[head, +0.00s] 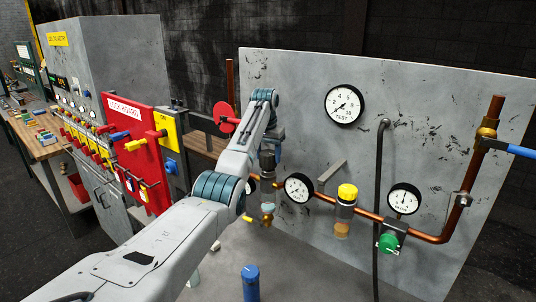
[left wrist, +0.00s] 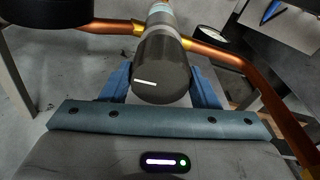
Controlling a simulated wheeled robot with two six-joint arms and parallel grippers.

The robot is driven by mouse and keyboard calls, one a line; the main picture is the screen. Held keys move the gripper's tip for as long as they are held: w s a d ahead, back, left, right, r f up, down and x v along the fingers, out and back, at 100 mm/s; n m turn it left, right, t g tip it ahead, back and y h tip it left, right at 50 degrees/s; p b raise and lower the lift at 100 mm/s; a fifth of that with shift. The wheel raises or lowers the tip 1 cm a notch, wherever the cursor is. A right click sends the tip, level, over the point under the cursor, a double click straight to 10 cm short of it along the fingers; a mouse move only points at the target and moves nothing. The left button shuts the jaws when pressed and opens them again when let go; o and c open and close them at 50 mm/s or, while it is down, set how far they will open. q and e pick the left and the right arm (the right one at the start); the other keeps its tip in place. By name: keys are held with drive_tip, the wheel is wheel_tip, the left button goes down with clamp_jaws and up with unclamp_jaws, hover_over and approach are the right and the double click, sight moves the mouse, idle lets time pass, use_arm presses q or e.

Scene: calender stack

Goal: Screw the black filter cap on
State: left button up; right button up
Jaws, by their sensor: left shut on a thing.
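The black filter cap (head: 267,160) is at the top of the left filter on the copper pipe. In the left wrist view the cap (left wrist: 163,72) shows its round dark end with a white mark. My left gripper (left wrist: 163,80) has its blue fingers on either side of the cap and is shut on it. The cap is in line with the filter body, whose clear bowl (head: 268,208) shows below; I cannot tell how far the thread is engaged. In the head view my left wrist partly hides the gripper. My right gripper is not in view.
The copper pipe (head: 320,197) runs along the grey panel (head: 430,120). A gauge (head: 299,188), a yellow-capped filter (head: 347,194) and a green knob (head: 389,243) are to the right. A red wheel (head: 226,112) is close to my arm. A blue cylinder (head: 250,282) stands in front.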

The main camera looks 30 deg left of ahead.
use_arm(q)
drive_tip(key=shift+f, duration=1.2)
drive_tip(key=shift+m, duration=1.1)
drive_tip(key=shift+m+h, duration=0.3)
drive_tip(key=shift+m, duration=0.8)
drive_tip(key=shift+m, duration=1.1)
